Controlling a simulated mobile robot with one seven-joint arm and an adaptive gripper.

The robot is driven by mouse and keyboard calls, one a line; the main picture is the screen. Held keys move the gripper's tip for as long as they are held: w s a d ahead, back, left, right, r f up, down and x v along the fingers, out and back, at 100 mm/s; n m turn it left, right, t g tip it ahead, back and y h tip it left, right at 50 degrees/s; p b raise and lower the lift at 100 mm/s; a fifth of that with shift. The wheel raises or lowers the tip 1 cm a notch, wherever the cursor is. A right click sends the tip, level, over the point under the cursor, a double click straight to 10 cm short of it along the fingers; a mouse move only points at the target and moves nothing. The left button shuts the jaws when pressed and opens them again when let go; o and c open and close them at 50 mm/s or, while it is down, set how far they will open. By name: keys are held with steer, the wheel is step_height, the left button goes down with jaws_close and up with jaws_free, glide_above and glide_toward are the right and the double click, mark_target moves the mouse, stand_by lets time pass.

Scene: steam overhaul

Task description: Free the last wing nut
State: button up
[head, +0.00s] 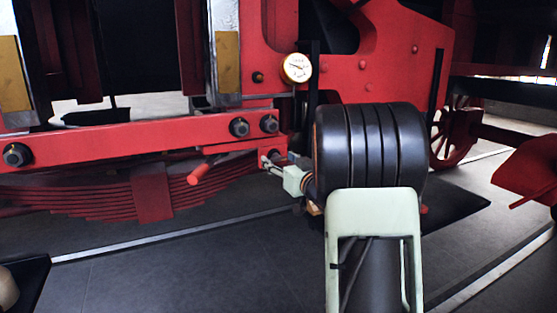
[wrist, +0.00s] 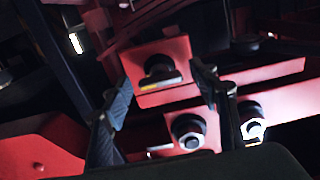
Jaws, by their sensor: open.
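A dark nut or knob (wrist: 160,70), which looks like the wing nut, sits on a red plate (wrist: 178,50) in the wrist view. It has a flat dark bar across its lower side and a small yellow mark below. My gripper (wrist: 163,80) is open, with one dark finger left of the nut and one right. The fingers appear apart from it, but I cannot tell the depth gap. In the head view my gripper (head: 272,167) is at the red frame, below the hex nuts, with its tips close to a small dark fitting. My arm hides part of that area.
Two hex nuts, one left (head: 239,127) and one right (head: 269,123), sit on the red beam (head: 130,143) just above. A red peg (head: 200,174) sticks out at left, over the leaf spring (head: 150,195). A gauge (head: 297,68) is mounted higher. The floor in front is clear.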

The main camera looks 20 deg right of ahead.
steer(key=shift+w, duration=0.6)
steer(key=c, duration=1.2)
